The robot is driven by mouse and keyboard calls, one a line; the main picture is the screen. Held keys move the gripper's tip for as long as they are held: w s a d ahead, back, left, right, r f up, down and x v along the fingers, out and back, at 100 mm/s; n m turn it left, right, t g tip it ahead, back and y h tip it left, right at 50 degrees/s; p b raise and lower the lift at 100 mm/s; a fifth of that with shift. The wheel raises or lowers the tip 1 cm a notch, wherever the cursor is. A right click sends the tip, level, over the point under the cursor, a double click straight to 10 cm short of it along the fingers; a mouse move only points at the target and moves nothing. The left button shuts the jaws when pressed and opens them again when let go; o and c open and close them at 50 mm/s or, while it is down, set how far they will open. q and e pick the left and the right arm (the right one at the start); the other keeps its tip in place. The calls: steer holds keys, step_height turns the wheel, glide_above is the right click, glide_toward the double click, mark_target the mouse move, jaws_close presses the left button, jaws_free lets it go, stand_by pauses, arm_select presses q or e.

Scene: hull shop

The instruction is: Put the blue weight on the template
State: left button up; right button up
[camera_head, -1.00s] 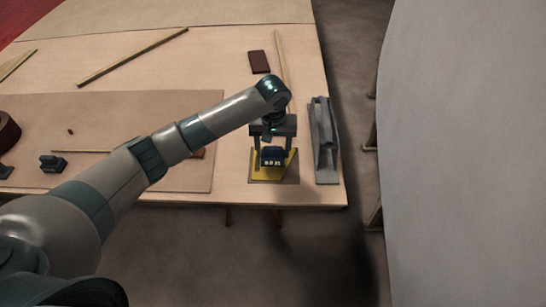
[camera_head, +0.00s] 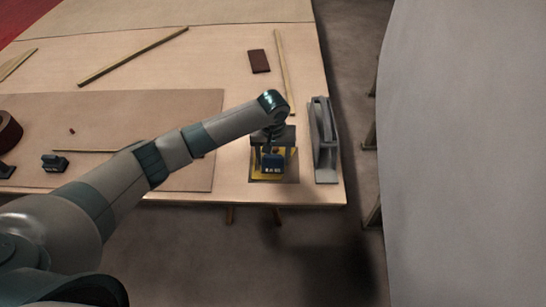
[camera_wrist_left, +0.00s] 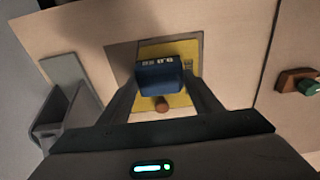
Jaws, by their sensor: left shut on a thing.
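The blue weight (camera_head: 272,164) is a small block with pale markings on its face. My left gripper (camera_head: 273,154) is shut on it, with a finger on each side. The yellow template (camera_head: 256,173) lies on a darker square at the table's front right edge, directly below the weight, which partly covers it. In the left wrist view the blue weight (camera_wrist_left: 158,77) sits between the fingers in front of the yellow template (camera_wrist_left: 187,50). A brown knob (camera_wrist_left: 162,104) shows just below the weight there. Whether the weight touches the template cannot be told. My right gripper is not in view.
A grey long-handled tool (camera_head: 324,145) stands close to the right of the template. A dark red block (camera_head: 259,61) and a wooden strip (camera_head: 284,75) lie behind. A dark block (camera_head: 54,163) lies on the brown board (camera_head: 150,105) at left. A large pale hull surface (camera_head: 470,150) stands at right.

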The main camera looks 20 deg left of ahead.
mark_target(273, 165)
arm_select(q)
steer(key=o, duration=1.7)
steer(key=shift+o, duration=0.2)
step_height(273, 165, up, 12)
steer(key=s+b, duration=0.1)
steer(key=b, duration=0.1)
steer(key=shift+s+d, duration=0.2)
